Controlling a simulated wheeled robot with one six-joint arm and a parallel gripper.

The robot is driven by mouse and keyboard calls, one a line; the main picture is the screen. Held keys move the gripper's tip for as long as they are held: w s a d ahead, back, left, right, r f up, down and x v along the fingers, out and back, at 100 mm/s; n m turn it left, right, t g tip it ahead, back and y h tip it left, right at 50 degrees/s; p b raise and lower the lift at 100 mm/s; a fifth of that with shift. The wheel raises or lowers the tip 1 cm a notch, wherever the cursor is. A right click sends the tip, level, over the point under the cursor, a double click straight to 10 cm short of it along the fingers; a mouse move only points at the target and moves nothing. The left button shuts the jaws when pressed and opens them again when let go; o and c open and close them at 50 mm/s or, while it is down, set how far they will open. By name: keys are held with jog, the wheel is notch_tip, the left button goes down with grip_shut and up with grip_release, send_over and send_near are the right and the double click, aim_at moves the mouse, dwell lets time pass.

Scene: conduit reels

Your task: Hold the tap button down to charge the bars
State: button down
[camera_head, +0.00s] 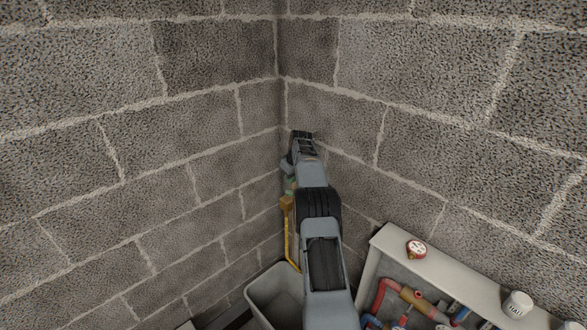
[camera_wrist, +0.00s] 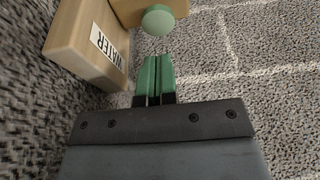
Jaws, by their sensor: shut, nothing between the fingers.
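In the wrist view, the tap button (camera_wrist: 158,20) is a pale green round knob on a light wooden block at the top. A wooden box (camera_wrist: 78,28) beside it carries a white label (camera_wrist: 108,47) reading WATER, upside down in this view. My gripper (camera_wrist: 155,60) has green fingers, shut together with nothing between them. Its tips point at the button, with a small visible gap between them in the picture. In the head view, my arm reaches into the wall corner and hides most of the tap area.
Concrete block walls meet at the corner close around my arm. A yellow pipe (camera_head: 290,243) runs down beside the arm to a grey bin (camera_head: 262,288). At right, a pale open case (camera_head: 460,272) holds several coloured pipes, with a red-and-white round item (camera_head: 416,249) and a white pot (camera_head: 518,304) on its top.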

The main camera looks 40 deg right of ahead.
aim_at(291, 191)
jog(key=shift+f+p, duration=0.3)
jog(key=shift+f, duration=1.5)
jog(key=shift+f, duration=0.2)
jog(key=shift+f+b, duration=0.7)
jog(key=shift+f, duration=0.25)
jog(key=shift+s, duration=0.1)
jog(key=shift+f, duration=0.2)
dwell(1.0)
notch_tip(291, 191, up, 6)
jog(key=p, duration=0.4)
jog(key=shift+f, duration=0.25)
jog(key=b+v, duration=0.2)
jog(key=v, duration=0.7)
jog(key=shift+b, duration=0.4)
